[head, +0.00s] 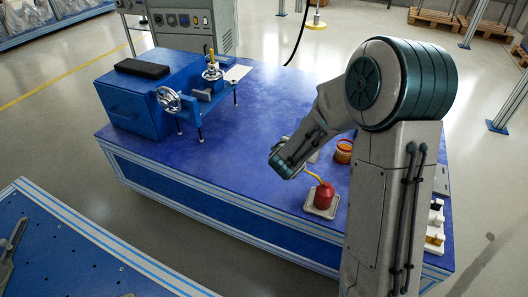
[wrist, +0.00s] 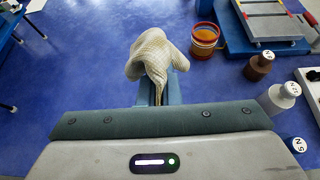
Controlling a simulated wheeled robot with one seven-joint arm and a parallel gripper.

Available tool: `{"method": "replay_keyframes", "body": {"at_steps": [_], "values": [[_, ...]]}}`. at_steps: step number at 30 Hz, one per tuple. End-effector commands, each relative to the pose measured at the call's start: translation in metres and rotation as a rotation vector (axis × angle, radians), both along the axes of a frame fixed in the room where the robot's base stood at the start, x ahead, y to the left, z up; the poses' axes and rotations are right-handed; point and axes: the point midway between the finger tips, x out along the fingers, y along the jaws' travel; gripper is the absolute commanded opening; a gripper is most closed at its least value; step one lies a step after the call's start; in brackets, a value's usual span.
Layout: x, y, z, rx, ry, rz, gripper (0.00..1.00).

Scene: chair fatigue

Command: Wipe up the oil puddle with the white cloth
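The white cloth (wrist: 150,52) is bunched and hangs from the tip of my gripper (wrist: 163,88) in the wrist view. The gripper's blue-grey finger shows behind and below the cloth, which hides most of the fingertips. The gripper looks shut on the cloth, above the blue tabletop. In the head view my arm hides the gripper's tip, and I cannot make out the cloth there. I see no oil puddle in either view; the arm or the cloth may hide it.
A blue workbench (head: 262,110) carries a blue test machine (head: 150,95) at the left. A red oil can (head: 324,196) stands on a small tray (head: 309,208) near the front edge. An orange-filled jar (wrist: 205,40), a brown bottle (wrist: 257,67) and white bottles (wrist: 279,98) stand right of the cloth.

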Motion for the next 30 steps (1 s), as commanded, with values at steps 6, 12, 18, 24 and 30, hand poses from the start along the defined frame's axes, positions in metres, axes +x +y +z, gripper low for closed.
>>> {"method": "replay_keyframes", "body": {"at_steps": [6, 12, 18, 24, 30], "values": [[0.029, -0.008, -0.017, 0.001, 0.008, -0.258, 0.0], [0.04, 0.002, -0.033, -0.021, 0.018, -0.472, 0.0], [0.041, 0.032, -0.048, -0.04, 0.02, -0.655, 0.0], [0.035, 0.075, -0.061, -0.042, 0.017, -0.798, 0.0], [0.028, 0.112, -0.069, -0.025, 0.016, -0.875, 0.0]]}}
